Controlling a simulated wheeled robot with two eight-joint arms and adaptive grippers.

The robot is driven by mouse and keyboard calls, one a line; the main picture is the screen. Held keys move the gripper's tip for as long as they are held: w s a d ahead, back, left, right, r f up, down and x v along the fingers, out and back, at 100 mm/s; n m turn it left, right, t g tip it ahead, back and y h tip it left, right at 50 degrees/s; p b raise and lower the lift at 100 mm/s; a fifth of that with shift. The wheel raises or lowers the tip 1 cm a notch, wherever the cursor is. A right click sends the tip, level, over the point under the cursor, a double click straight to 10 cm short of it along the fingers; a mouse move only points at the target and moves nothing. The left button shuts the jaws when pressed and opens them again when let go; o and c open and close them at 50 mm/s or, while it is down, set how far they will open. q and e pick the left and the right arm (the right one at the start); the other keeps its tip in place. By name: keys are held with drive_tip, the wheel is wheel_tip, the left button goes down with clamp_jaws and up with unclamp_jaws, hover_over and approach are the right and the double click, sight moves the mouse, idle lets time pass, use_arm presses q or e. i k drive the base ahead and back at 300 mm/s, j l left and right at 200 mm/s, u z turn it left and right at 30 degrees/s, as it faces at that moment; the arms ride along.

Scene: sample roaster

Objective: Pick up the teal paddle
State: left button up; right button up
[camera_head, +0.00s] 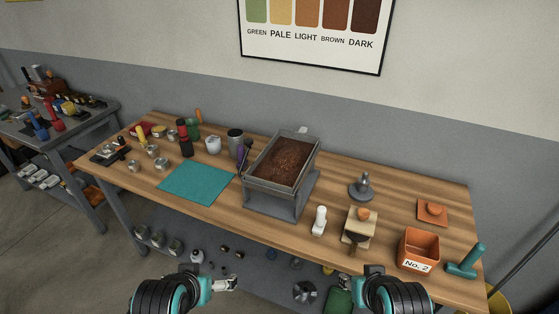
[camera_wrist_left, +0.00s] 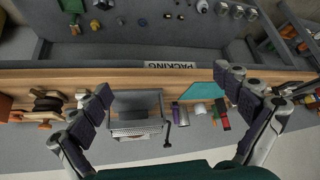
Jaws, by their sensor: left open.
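The teal paddle (camera_head: 468,261) lies at the right end of the wooden table, beside the orange box marked No. 2, with a stubby handle rising up to the right. I do not make it out in the left wrist view. My left gripper (camera_head: 226,284) is low in front of the table, far to the left of the paddle. In the left wrist view its fingers (camera_wrist_left: 165,98) are spread wide with nothing between them touching. My right gripper (camera_head: 348,283) is in front of the table, nearer the paddle but apart from it; its jaws are too small to read.
The orange box (camera_head: 419,250) stands just left of the paddle. A wooden block (camera_head: 359,228), a white-handled tool (camera_head: 319,221) and the roaster tray (camera_head: 283,160) stand further left. A teal mat (camera_head: 197,183) lies left of the roaster.

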sight(463, 270)
drive_tip(key=z, duration=1.85)
drive_tip(key=i+j, duration=0.05)
